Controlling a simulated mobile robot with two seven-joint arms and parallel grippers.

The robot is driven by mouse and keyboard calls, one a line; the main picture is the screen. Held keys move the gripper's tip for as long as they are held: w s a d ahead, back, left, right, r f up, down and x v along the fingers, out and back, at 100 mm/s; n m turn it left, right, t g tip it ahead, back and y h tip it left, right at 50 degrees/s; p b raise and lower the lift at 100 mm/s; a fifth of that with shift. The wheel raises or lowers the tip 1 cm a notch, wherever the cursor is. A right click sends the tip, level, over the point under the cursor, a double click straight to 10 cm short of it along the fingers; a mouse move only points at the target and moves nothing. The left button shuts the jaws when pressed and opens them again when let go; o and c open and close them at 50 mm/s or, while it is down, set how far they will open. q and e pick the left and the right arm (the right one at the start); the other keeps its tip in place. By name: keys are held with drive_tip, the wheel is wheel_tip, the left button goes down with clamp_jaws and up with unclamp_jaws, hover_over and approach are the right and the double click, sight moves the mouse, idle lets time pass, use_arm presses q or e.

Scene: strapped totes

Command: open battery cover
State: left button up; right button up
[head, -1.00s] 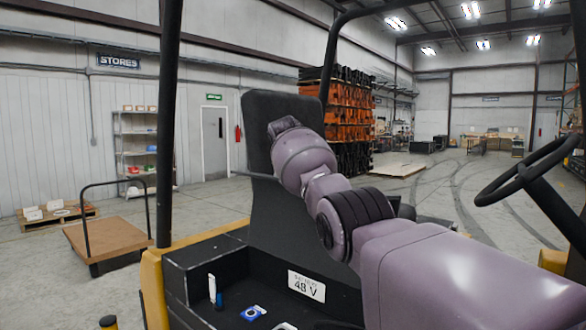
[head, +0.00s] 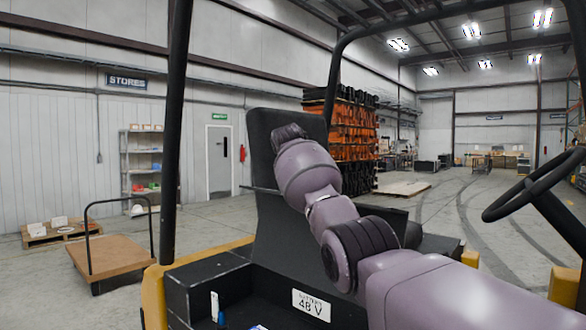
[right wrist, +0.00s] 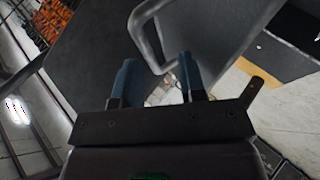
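The black box with a white "BATTERY 48 V" label (head: 311,305) sits at the bottom of the head view, below a tall black seat back (head: 270,215). I cannot tell where the battery cover's edges run. My right arm crosses in front of the seat back; its gripper is not visible in the head view. In the right wrist view my right gripper (right wrist: 155,80) has its two blue-grey fingers apart. A bent grey metal handle (right wrist: 145,38) reaches down between the fingertips, and the fingers are not closed on it. My left gripper is not in view.
A black steering wheel (head: 535,185) is at the right. A dark roof post (head: 176,130) stands at the left. Small white and blue items (head: 215,307) stand at the box's front. A flat cart (head: 112,255) stands on the floor at the left.

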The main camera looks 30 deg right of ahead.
drive_tip(key=b+v, duration=0.1)
drive_tip(key=v, duration=0.7)
drive_tip(key=shift+r, duration=0.15)
idle(0.3)
